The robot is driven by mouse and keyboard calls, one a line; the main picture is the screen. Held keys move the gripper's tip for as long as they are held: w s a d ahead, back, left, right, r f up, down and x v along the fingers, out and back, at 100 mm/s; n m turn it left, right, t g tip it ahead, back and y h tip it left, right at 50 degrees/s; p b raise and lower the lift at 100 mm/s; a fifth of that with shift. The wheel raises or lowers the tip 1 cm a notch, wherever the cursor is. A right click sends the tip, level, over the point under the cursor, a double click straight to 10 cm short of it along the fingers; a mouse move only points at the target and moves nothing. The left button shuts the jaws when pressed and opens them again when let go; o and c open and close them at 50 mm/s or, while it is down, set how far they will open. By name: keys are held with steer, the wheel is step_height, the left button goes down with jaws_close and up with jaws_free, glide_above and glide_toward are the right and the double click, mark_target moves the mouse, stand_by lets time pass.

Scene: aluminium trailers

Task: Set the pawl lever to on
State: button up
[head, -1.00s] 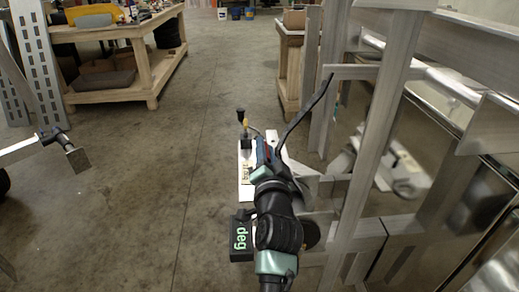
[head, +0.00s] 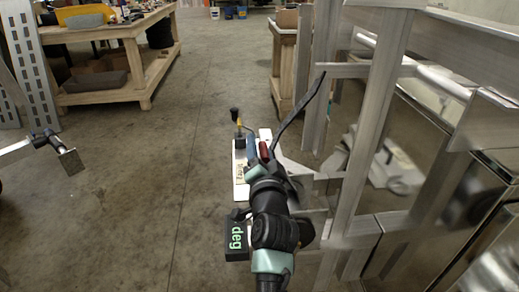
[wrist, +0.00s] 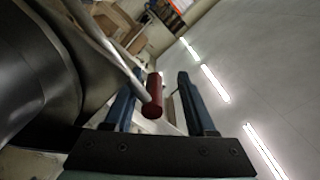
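My gripper (head: 259,147) is open, its two blue fingers pointing away from me. In the wrist view, a red cylindrical grip (wrist: 153,96) on the end of a grey rod (wrist: 118,55) sits between the fingers (wrist: 158,98), with visible gaps on both sides. The red grip also shows beside a blue finger in the head view (head: 264,150). Just left of the gripper is a small upright with a black knob (head: 235,114) and a yellow part (head: 238,125) on a white lettered plate (head: 240,182). I cannot tell which part is the pawl lever, or its setting.
A long dark bar (head: 300,115) rises to the right from near the gripper. Aluminium trailer frames (head: 370,120) stand close on the right. A wooden workbench (head: 135,60) is at the back left. The concrete floor (head: 130,200) is open on the left.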

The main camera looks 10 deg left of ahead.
step_height(320, 180, up, 10)
steer(key=p, duration=0.2)
steer(key=shift+p, duration=0.35)
